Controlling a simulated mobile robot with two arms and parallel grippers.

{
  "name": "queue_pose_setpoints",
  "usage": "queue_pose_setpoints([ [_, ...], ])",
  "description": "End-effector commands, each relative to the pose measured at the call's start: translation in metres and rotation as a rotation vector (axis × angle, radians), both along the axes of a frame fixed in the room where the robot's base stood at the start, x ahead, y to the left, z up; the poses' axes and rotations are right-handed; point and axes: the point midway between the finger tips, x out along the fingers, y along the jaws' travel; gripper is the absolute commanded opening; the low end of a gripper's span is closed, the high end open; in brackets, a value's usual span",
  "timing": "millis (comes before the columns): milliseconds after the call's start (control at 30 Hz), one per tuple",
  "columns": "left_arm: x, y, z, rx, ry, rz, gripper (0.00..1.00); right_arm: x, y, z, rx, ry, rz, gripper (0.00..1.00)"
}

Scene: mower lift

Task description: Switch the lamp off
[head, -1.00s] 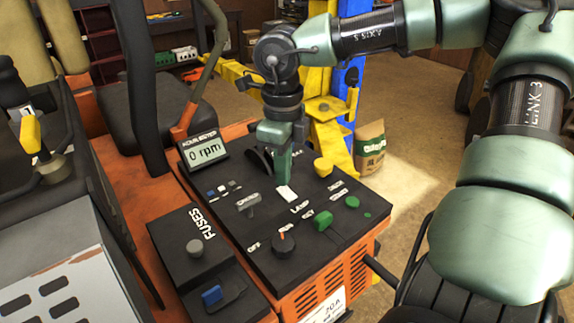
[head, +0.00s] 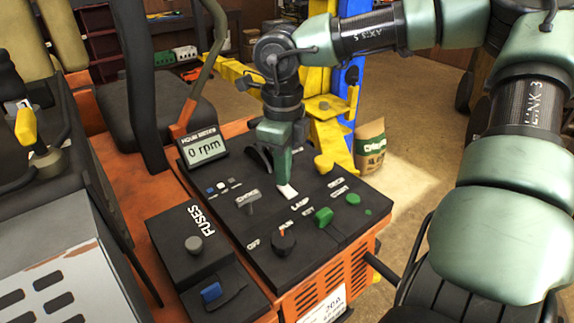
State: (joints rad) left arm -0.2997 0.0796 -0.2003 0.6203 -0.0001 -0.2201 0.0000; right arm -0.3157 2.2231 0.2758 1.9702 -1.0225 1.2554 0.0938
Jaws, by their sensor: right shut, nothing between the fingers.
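The black control panel (head: 268,223) of the orange mower is in the middle of the head view. A small white rocker switch (head: 288,192) sits on it, above a white label (head: 299,203) that seems to read LAMP. My right gripper (head: 284,188) is shut, points down and has its tips at the far left side of the white switch. It looks in contact with the switch, but I cannot tell for sure. The fingers hide part of the panel behind them. My left gripper does not show.
Close by on the panel are a grey choke handle (head: 247,199), a black knob with an orange mark (head: 284,238), a green lever (head: 323,216), a green button (head: 352,199) and a yellow knob (head: 323,165).

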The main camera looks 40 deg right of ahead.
Motion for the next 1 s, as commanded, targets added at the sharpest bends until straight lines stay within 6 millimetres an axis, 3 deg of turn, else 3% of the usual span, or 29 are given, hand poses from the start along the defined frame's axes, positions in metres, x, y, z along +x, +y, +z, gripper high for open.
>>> queue_pose_setpoints([
  [767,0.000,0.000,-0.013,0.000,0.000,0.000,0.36,0.000,0.000,-0.013,0.000,0.001,0.000,0.00],
  [1000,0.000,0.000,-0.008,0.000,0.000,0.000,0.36,-0.001,0.000,-0.006,0.000,0.002,0.000,0.00],
])
